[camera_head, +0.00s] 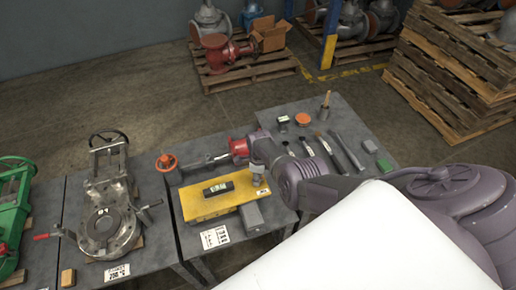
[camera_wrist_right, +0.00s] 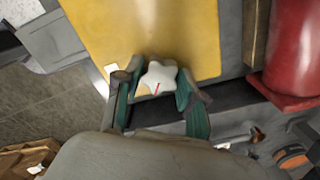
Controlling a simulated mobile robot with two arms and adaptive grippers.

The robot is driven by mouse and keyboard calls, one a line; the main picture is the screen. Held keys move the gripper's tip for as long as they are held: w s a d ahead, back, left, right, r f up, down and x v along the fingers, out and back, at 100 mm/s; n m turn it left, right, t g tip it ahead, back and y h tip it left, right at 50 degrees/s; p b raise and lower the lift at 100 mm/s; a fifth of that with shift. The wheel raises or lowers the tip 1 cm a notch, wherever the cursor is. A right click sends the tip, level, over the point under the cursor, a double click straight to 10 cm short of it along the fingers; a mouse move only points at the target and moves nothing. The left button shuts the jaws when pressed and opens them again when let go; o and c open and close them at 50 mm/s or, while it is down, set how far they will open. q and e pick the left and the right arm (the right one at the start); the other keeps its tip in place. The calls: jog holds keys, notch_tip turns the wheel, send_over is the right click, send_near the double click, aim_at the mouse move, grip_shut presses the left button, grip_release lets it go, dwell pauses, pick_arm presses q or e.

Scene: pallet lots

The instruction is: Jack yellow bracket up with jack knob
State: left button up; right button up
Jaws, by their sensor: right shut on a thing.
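The yellow bracket (camera_head: 205,205) lies on the grey bench in the head view, with a black labelled block (camera_head: 218,188) on top. It also fills the upper middle of the right wrist view (camera_wrist_right: 150,30). My right gripper (camera_head: 259,172) is at the bracket's right end. In the right wrist view, my right gripper (camera_wrist_right: 158,88) has its teal-padded fingers on either side of the white, lobed jack knob (camera_wrist_right: 158,76) with a red mark, shut on it. The knob sits beside the bracket's edge. In the head view the knob is hidden by the gripper. My left gripper is not in view.
A grey block (camera_head: 252,217) stands in front. Brushes and tools (camera_head: 325,145) lie to the right. A metal valve (camera_head: 108,225) stands on the left bench.

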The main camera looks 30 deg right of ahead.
jog(key=shift+s+a+f+m, duration=0.1)
jog(key=shift+s+f+m, duration=0.1)
jog(key=shift+m, duration=0.6)
jog(key=shift+s+a+f+m, duration=0.1)
jog(key=shift+s+m, duration=0.05)
jog(key=shift+m, duration=0.65)
jog(key=o, duration=1.1)
jog(key=shift+w+d, duration=0.1)
jog(key=shift+d, duration=0.05)
jog(key=shift+o, duration=0.2)
jog(key=shift+w+r, duration=0.1)
jog(key=shift+w+r, duration=0.1)
jog(key=shift+r, duration=0.75)
notch_tip(320, 180, up, 10)
jog(key=shift+d+r, duration=0.15)
